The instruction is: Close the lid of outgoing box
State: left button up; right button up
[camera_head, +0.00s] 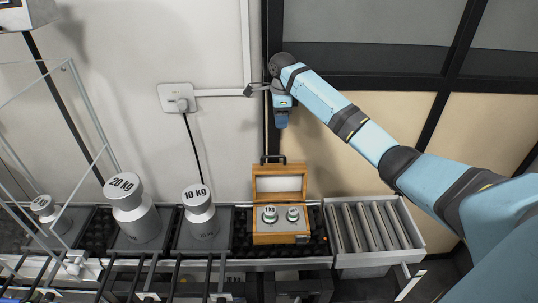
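The outgoing box, a wooden case (281,239), stands on the conveyor right of the middle. Its lid (280,184) is raised upright at the back, with a pale lining and a dark handle on its top edge. Two small round weights (269,214) sit inside, one marked 1 kg. My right arm comes in from the right, and my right gripper (256,90) is high above and behind the lid, near the wall, apart from the box. It is small and dark, and I cannot tell whether its fingers are open. My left gripper is not in view.
A 10 kg weight (199,216) and a 20 kg weight (132,208) stand on plates left of the box. A roller section (372,228) on the right is empty. A wall socket (178,98) with a plugged cable is left of the gripper. A clear-sided frame stands at far left.

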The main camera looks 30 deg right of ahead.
jog(key=f, duration=1.3)
jog(key=shift+s+f, duration=0.2)
grip_shut()
